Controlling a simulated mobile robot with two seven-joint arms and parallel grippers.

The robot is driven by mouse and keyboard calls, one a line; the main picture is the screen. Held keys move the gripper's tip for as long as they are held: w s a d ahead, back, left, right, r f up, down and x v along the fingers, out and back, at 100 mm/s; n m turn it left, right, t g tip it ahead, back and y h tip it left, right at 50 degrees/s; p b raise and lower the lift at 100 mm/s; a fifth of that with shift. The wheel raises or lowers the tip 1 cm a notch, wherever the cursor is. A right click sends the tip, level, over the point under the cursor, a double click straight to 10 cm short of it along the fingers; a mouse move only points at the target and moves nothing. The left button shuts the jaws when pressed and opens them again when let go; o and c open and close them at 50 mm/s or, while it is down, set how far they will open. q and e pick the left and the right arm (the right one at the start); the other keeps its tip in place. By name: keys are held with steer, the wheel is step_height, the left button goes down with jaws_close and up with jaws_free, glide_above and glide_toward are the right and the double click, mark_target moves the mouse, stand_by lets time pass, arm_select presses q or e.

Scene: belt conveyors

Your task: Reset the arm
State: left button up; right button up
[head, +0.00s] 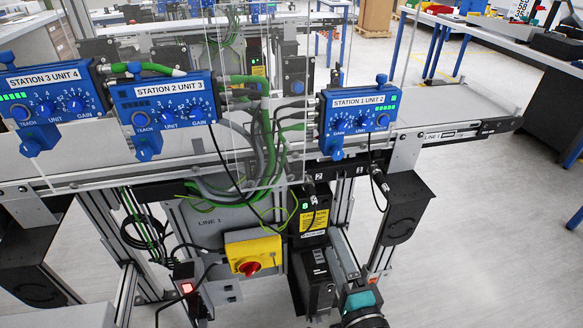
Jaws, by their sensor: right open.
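My right gripper (338,252) comes up from the bottom edge, a little right of the middle. It is open, and I see nothing held in it. It is in front of the conveyor's lower frame, below the belt and to the right of a yellow box with a red rotary switch (249,268). Dark equipment around it makes its exact outline hard to tell. My left gripper is not in view.
A conveyor (455,110) crosses the view, with blue control units (168,101) marked with station numbers along its front. Green and grey cables (268,135) hang in the middle beside clear panels. Black housings (405,208) hang below the belt. The floor at right (490,230) is clear.

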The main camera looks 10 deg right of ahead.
steer(key=s+a+f+n+g, duration=0.1)
steer(key=s+f+n+g, duration=0.2)
steer(key=f, duration=0.6)
steer(key=s+f+n+g+y, duration=0.1)
steer(key=s+f+n+g, duration=0.2)
steer(key=f, duration=0.7)
steer(key=s+a+f+n+g, duration=0.1)
steer(key=s+f+n+g, duration=0.2)
steer(key=f, duration=0.6)
steer(key=s+d+f+n+g, duration=0.2)
steer(key=s+f, duration=0.3)
steer(key=s, duration=0.3)
steer(key=s+d+f+n+g+h, duration=0.1)
steer(key=s+d+f+n+g, duration=0.1)
steer(key=s+f+n, duration=0.3)
steer(key=s+d+f+n+g, duration=0.2)
steer(key=s+f+n+g, duration=0.2)
steer(key=s, duration=0.7)
steer(key=shift+f+h, duration=0.3)
steer(key=shift+f, duration=0.65)
steer(key=shift+a, duration=0.1)
steer(key=shift+c, duration=0.3)
